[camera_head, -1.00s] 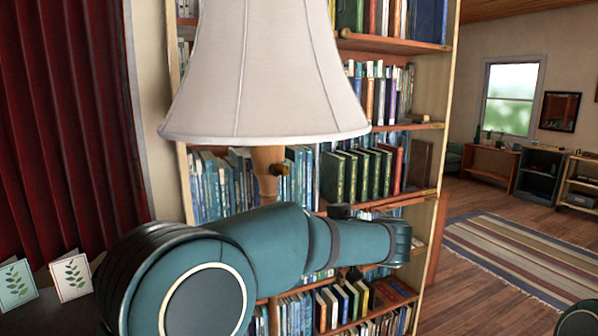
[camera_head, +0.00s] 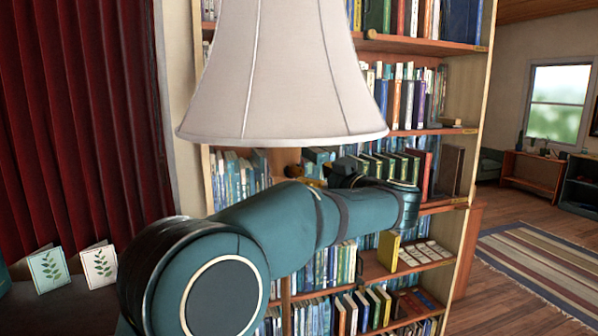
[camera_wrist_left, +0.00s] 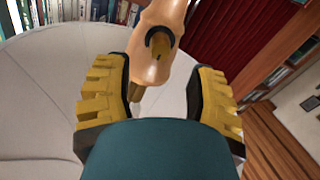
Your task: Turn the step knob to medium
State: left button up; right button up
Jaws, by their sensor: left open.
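The lamp has a pale fabric shade (camera_head: 285,75) and a wooden stem, mostly behind my arm in the head view. In the left wrist view the orange-brown stem (camera_wrist_left: 152,72) comes down from the top against the pale shade (camera_wrist_left: 45,95). A small brass knob with a dark round collar (camera_wrist_left: 161,43) sits on it. My left gripper (camera_wrist_left: 158,95) is open, its yellow-padded fingers on either side of the stem's lower part, with the knob beyond the fingertips. In the head view the left gripper (camera_head: 312,178) is just under the shade, partly hidden. My right gripper is not in view.
A tall bookshelf (camera_head: 468,110) full of books stands behind the lamp. A dark red curtain (camera_head: 75,110) hangs at the left, above two upright leaf-print cards (camera_head: 99,266). Open floor and a striped rug (camera_head: 545,255) lie at the right.

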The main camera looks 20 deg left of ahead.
aim_at(301, 173)
pick_arm(q)
jog(key=x, duration=0.6)
grip_shut()
